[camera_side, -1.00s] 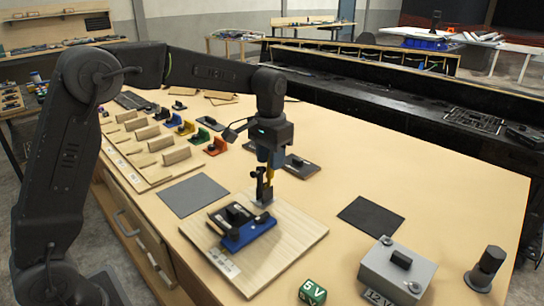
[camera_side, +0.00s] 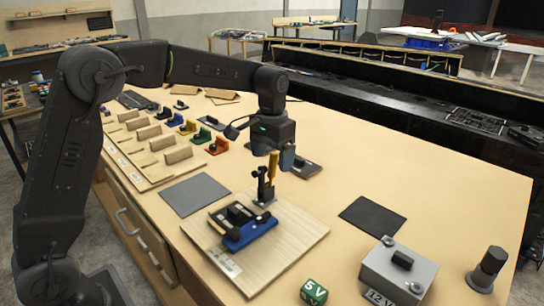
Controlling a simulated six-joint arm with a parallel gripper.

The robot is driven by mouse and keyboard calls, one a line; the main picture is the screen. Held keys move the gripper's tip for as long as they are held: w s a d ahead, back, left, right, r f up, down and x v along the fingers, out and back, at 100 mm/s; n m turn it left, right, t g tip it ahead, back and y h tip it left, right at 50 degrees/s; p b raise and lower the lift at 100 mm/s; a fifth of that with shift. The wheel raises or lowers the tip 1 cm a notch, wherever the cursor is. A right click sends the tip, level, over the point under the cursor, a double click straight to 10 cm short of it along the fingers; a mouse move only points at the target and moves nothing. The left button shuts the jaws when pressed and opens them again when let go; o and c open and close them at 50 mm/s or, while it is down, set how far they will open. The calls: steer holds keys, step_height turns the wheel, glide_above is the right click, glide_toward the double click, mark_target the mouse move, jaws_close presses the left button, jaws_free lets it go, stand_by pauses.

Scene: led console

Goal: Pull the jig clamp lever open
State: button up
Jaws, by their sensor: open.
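The jig clamp (camera_side: 265,190) is black and stands at the back of a light wooden board (camera_side: 290,238). Its yellow lever (camera_side: 273,168) points almost straight up. A blue and black block (camera_side: 246,230) sits on the board in front of the clamp. My gripper (camera_side: 286,160) is open, pointing down, at the top of the lever. I cannot tell whether a finger touches the lever.
A grey mat (camera_side: 194,194) lies left of the board and a black mat (camera_side: 371,216) right of it. A grey 12V box (camera_side: 398,272), a green 5V cube (camera_side: 313,291) and a black post (camera_side: 487,268) stand in front right. Several coloured blocks line the left. The table's right middle is clear.

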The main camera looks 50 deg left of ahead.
steer(key=shift+r, duration=3.3)
steer(key=shift+s+r, duration=0.1)
steer(key=s+d+r+t, duration=0.1)
steer(key=s+r+t, duration=0.2)
steer(key=s, duration=1.2)
steer(key=s+f+t, duration=0.2)
steer(key=s+f, duration=0.4)
steer(key=s, duration=0.6)
steer(key=shift+d+t, duration=0.3)
steer(key=shift+d, duration=0.05)
